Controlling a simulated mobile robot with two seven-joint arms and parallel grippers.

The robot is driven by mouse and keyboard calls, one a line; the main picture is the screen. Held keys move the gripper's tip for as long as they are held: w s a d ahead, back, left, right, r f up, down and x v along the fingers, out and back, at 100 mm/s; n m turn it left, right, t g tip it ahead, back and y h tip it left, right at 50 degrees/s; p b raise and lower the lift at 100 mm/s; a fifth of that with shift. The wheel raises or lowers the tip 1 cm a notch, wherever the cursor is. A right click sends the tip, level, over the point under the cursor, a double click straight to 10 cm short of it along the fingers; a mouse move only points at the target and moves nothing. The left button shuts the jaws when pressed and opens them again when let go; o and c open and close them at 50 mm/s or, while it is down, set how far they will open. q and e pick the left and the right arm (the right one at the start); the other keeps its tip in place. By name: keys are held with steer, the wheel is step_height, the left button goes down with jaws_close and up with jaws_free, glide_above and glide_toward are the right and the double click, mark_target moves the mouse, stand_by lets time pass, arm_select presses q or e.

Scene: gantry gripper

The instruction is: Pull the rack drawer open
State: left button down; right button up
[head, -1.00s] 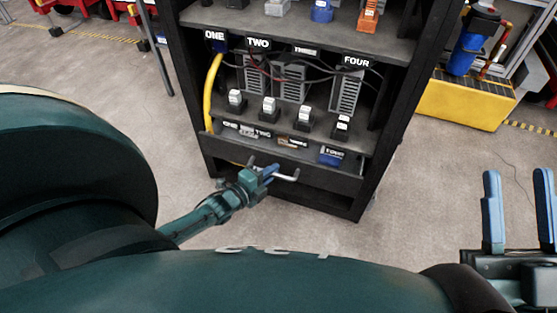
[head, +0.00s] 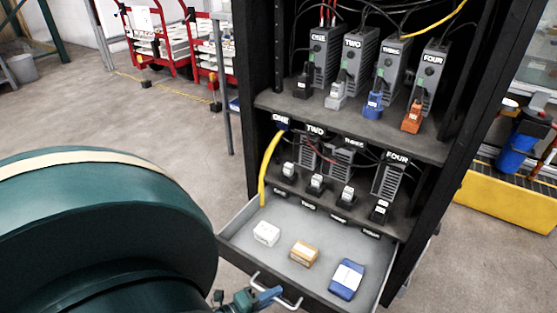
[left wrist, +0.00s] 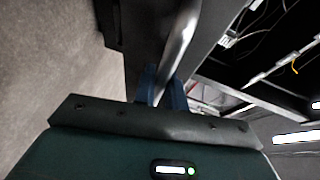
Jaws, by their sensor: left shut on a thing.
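The rack drawer (head: 322,269) is pulled out from the bottom of the black rack (head: 419,180), its grey inside showing in the head view. Its silver bar handle (head: 291,303) runs along the front. My left gripper (head: 266,296) is shut on the handle, at the lower edge of the head view. In the left wrist view the silver handle (left wrist: 180,42) passes between the blue fingers of my left gripper (left wrist: 161,88). In the drawer lie a white box (head: 266,233), an orange-brown box (head: 304,253) and a blue box (head: 347,279). My right gripper is out of view.
Shelves above the drawer hold labelled grey modules (head: 362,66) with cables, and a yellow cable (head: 268,165) hangs at the left. A yellow bin (head: 507,196) stands to the right of the rack. Open floor (head: 130,125) lies to the left.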

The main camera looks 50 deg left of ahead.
arm_select(q)
steer(key=shift+s+d, duration=0.1)
steer(key=shift+s, duration=0.2)
steer(key=c, duration=1.7)
jaws_free()
steer(key=shift+c, duration=0.2)
steer(key=p+v, duration=0.2)
steer(key=v, duration=1.1)
steer(key=shift+p, duration=0.35)
steer(key=shift+s+r, duration=0.1)
steer(key=shift+s, duration=0.05)
